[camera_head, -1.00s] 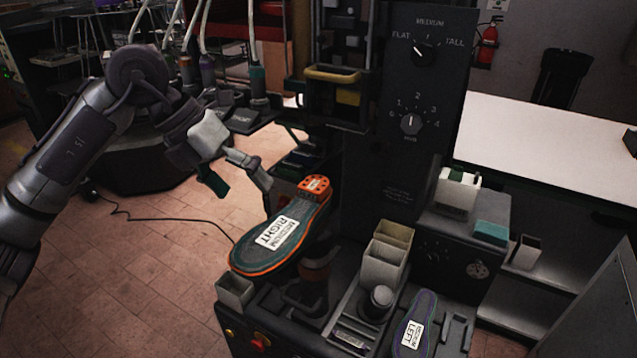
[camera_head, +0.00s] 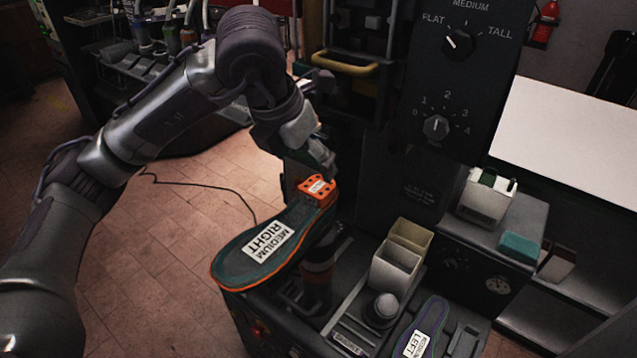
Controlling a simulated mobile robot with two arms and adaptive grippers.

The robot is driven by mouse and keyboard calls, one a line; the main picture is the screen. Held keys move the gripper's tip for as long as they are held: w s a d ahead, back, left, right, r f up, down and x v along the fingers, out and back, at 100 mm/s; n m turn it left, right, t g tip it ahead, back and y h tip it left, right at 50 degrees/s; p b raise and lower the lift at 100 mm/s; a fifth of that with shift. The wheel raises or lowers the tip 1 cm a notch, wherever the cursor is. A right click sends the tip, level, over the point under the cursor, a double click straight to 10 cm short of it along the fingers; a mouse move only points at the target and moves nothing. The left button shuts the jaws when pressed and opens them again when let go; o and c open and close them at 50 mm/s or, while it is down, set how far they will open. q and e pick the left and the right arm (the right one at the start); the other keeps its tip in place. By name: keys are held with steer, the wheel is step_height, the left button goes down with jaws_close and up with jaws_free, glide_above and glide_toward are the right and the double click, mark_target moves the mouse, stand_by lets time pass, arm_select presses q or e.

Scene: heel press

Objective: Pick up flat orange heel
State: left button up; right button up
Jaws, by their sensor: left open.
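The orange heel (camera_head: 318,188) sits at the far end of a dark sole (camera_head: 228,262) with an orange edge and a white label reading MEDIUM RIGHT. The sole rests on the press, its toe end toward the lower left. My left gripper (camera_head: 318,165) is open and points down just behind and above the heel. My own wrist partly hides its fingers, so I cannot tell whether they touch the heel. My right gripper is not in view.
The press panel (camera_head: 440,75) with two knobs stands close to the right of the heel. Two open bins (camera_head: 397,265) and a sole labelled MEDIUM LEFT (camera_head: 424,325) are at the front right.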

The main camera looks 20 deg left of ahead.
mark_target(318, 185)
arm_select(q)
steer(key=shift+x, duration=1.15)
steer(key=shift+p+x, duration=1.1)
steer(key=shift+p, duration=0.1)
steer(key=shift+p+x, duration=0.4)
steer(key=shift+x, duration=0.85)
steer(key=shift+w+d+f, duration=0.1)
steer(key=shift+f, duration=0.25)
steer(key=shift+c, duration=0.4)
steer(key=c, duration=1.2)
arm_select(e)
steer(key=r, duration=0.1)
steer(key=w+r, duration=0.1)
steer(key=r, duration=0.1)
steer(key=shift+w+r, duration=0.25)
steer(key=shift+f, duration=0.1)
